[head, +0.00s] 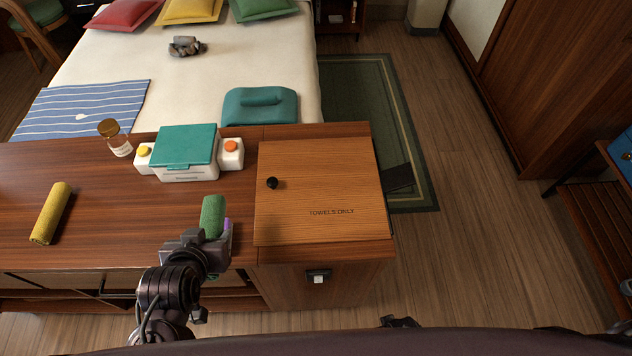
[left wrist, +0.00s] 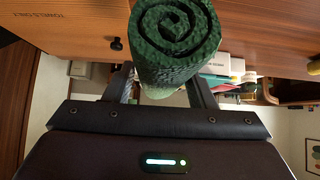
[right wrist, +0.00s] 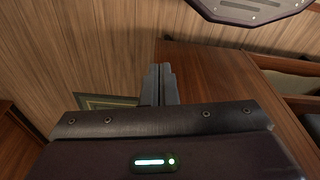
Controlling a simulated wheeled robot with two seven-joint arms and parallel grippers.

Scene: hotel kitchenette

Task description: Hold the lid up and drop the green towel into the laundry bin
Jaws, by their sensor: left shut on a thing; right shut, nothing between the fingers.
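The rolled green towel (head: 213,215) is held upright in my left gripper (head: 211,238), left of the bin's lid and over the counter. In the left wrist view the towel's spiral end (left wrist: 176,30) hides part of the fingers. The wooden lid (head: 318,227), marked "TOWELS ONLY", lies flat and closed, with a black knob (head: 272,183) near its left edge. The knob also shows in the left wrist view (left wrist: 116,44). The laundry bin's inside is hidden. My right gripper (right wrist: 161,70) is shut and empty in the right wrist view, beside the wooden cabinet.
A teal-lidded white box (head: 186,157), white bottles and a brown-capped jar (head: 114,137) stand on the counter. A yellow rolled towel (head: 50,213) lies at left. A black piece (head: 398,177) sticks out right of the lid. The floor at right is clear.

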